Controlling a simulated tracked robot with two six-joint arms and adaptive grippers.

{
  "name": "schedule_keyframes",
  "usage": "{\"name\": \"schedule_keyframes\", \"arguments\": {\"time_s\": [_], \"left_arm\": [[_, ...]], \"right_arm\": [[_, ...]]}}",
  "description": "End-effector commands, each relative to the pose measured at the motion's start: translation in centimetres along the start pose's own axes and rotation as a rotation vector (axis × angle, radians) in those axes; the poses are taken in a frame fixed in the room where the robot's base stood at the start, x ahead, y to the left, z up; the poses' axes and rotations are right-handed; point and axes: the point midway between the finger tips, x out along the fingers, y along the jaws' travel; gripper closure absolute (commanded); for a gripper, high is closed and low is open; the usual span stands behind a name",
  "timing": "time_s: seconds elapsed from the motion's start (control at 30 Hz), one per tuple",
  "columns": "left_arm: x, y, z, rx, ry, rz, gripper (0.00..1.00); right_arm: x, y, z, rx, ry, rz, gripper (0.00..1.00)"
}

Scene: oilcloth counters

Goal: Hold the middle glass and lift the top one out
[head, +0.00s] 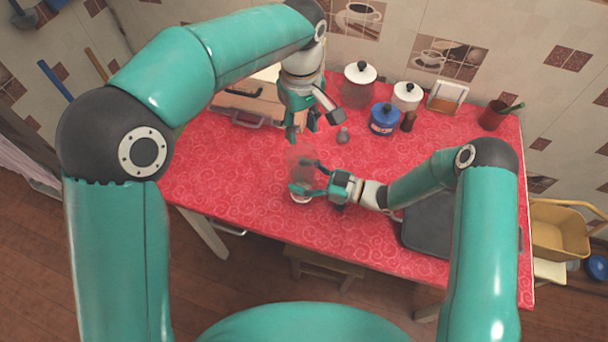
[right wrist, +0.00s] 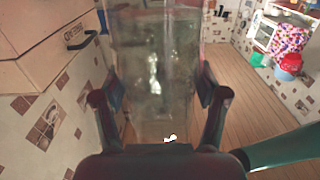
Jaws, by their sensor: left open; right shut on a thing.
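A stack of clear glasses (head: 301,158) stands on the red oilcloth near the middle of the counter; it is transparent, and I cannot tell the single glasses apart. My right gripper (head: 308,187) is shut on a glass of the stack from the right, low in the head view. In the right wrist view the clear glass (right wrist: 152,75) fills the space between my two fingers (right wrist: 152,100). My left gripper (head: 312,131) is open and empty, above and slightly behind the stack, apart from it, with its fingers pointing down.
A dark tray (head: 428,222) lies front right. Left of the stack the cloth (head: 215,165) is clear.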

Motion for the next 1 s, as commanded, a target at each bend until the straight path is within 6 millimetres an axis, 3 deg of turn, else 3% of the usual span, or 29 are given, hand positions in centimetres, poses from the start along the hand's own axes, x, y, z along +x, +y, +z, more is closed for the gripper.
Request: {"name": "schedule_keyframes", "arguments": {"time_s": [0.03,0.2,0.67,1.0], "left_arm": [[0.0,0.0,0.0,0.0,0.0,0.0,0.58],[0.0,0.0,0.0,0.0,0.0,0.0,0.58],[0.0,0.0,0.0,0.0,0.0,0.0,0.58],[0.0,0.0,0.0,0.0,0.0,0.0,0.58]], "right_arm": [[0.0,0.0,0.0,0.0,0.0,-0.001,0.24],[0.0,0.0,0.0,0.0,0.0,-0.001,0.0],[-0.8,0.0,0.0,0.0,0.0,0.0,0.0],[-6.8,0.1,0.1,0.001,-0.001,0.005,0.0]]}}
